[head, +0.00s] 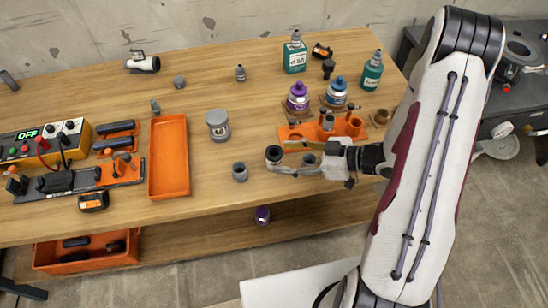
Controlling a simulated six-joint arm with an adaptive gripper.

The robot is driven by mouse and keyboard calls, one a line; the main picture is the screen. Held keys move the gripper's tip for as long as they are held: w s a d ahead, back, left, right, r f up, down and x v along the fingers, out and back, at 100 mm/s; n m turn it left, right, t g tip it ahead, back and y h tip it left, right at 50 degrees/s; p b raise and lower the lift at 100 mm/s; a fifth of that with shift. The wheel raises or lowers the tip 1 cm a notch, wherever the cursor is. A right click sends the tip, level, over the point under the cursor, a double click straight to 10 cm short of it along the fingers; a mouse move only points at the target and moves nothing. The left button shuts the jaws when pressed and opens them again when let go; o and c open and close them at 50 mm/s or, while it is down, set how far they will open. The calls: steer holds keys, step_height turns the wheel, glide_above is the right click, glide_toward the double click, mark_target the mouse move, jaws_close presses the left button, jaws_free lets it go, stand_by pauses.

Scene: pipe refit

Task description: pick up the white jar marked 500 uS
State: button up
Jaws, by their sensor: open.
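Whether the fingers touch the holder I cannot tell.
A grey cup (240,172) stands left of my fingertips. The orange holder (355,127) with fittings lies beside my gripper, with purple (298,97) and blue (337,92) bottles behind it. The orange tray (169,158) is left of the jar. The table behind the jar is mostly clear.

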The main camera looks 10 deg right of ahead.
mark_target(274, 153)
steer(key=shift+x, duration=2.35)
steer(key=c, duration=1.2)
